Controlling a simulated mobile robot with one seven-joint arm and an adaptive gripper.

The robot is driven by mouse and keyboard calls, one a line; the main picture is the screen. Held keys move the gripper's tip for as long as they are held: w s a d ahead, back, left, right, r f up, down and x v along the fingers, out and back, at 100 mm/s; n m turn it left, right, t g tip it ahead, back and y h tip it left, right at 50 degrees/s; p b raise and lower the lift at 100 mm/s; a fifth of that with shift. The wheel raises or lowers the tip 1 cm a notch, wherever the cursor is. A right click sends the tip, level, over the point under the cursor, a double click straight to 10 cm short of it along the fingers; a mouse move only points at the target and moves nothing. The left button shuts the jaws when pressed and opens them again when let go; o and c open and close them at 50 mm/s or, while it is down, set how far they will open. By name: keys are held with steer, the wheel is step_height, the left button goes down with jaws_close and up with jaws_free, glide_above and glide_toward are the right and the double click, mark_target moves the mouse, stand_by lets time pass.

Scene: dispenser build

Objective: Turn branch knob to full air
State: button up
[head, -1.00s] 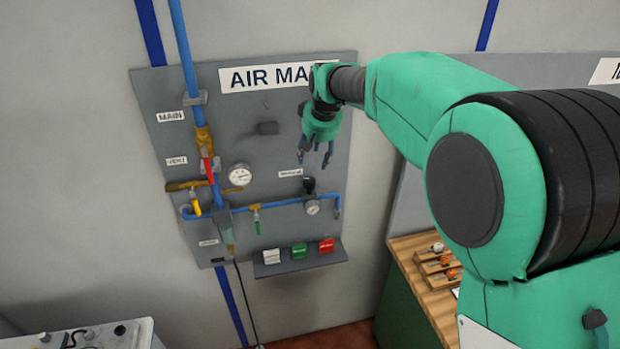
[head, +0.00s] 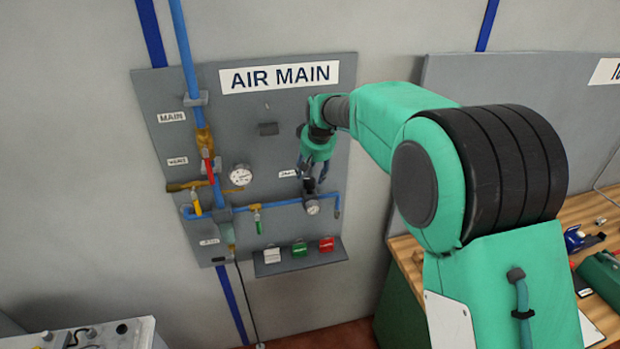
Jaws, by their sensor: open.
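A black knob (head: 309,187) stands upright on top of the regulator with a small round gauge (head: 312,208), on the blue branch pipe at the right of the grey AIR MAIN panel. A small white label (head: 287,174) is left of the knob, too small and partly covered to read. My gripper (head: 313,180) points down with its fingers apart, directly at the top of the knob in the head view. The fingers overlap the knob's upper part, so I cannot tell whether they touch it. Nothing is held.
A larger gauge (head: 240,175), a red-handled valve (head: 207,166), a yellow handle (head: 196,203) and a green-handled valve (head: 258,222) are left of the knob. A shelf (head: 300,264) with white, green and red blocks is below. A wooden bench (head: 587,215) is at right.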

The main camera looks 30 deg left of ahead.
mark_target(310, 179)
steer(key=shift+p+x, duration=0.3)
steer(key=shift+x, duration=2.25)
steer(key=shift+c, duration=0.2)
steer(key=shift+r, duration=0.1)
steer(key=c, duration=1)
